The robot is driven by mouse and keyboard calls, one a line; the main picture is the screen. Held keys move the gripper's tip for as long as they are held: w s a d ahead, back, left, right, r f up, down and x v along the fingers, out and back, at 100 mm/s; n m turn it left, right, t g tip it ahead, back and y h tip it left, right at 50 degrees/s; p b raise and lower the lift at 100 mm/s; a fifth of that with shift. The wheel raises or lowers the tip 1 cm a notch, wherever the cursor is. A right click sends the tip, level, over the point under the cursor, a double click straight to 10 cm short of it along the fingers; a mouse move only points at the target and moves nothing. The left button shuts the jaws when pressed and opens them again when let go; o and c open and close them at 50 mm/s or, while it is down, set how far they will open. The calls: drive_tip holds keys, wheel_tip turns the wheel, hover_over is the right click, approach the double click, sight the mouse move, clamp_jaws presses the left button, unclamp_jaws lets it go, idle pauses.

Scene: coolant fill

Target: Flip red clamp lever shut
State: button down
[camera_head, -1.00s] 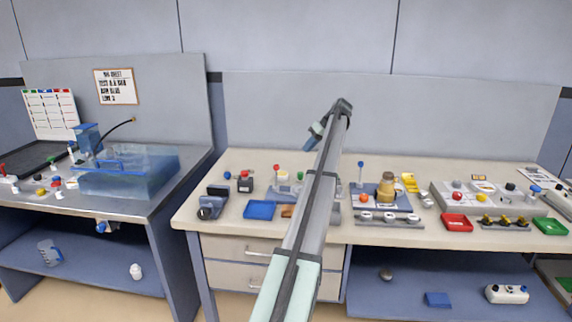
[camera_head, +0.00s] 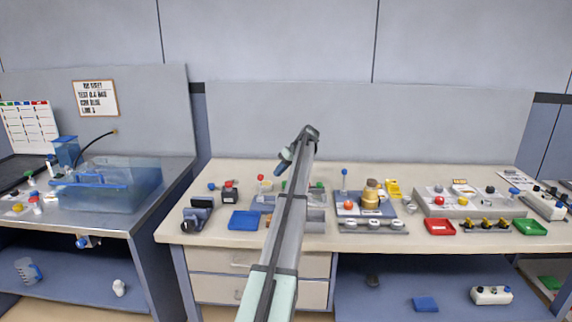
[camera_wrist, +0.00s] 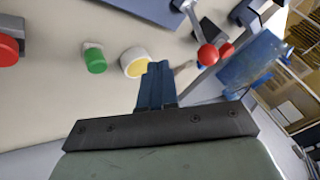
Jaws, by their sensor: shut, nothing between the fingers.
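My gripper (camera_wrist: 157,85) is shut, with its blue fingers together and nothing between them. In the head view my gripper (camera_head: 281,167) hangs tilted above the middle bench, apart from the items there. In the wrist view a red ball on a grey rod (camera_wrist: 208,54) lies up and right of the fingertips, not touched; it may be the clamp lever. Another red part (camera_wrist: 226,48) is just behind it. In the head view a small red-topped post (camera_head: 262,179) stands left of my gripper. I cannot tell which is the clamp lever, or how it is set.
In the wrist view, a green knob (camera_wrist: 95,60), a white cup with yellow inside (camera_wrist: 134,62) and a red knob (camera_wrist: 8,48) lie left of the fingers. The bench holds a blue tray (camera_head: 245,220), a red tray (camera_head: 440,227) and a green tray (camera_head: 530,227). A clear tank (camera_head: 110,190) stands left.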

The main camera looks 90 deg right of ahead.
drive_tip(key=shift+w+a, duration=0.35)
drive_tip(key=shift+w, duration=0.3)
drive_tip(key=shift+w+a, duration=0.35)
drive_tip(key=shift+w, duration=0.25)
drive_tip(key=shift+w+a, duration=0.35)
drive_tip(key=shift+w, duration=0.3)
drive_tip(key=shift+a, duration=0.15)
drive_tip(key=shift+a+r+h, duration=0.1)
drive_tip(key=shift+a+h, duration=0.1)
drive_tip(key=shift+h, duration=0.1)
drive_tip(key=shift+a+r, duration=0.1)
drive_tip(key=shift+a, duration=0.15)
drive_tip(key=a+n+h, duration=0.3)
drive_tip(key=a+h, duration=0.3)
drive_tip(key=shift+a+t+h, duration=0.3)
drive_tip(key=shift+a+h, duration=0.05)
drive_tip(key=shift+h, duration=0.05)
drive_tip(key=shift+d, duration=0.15)
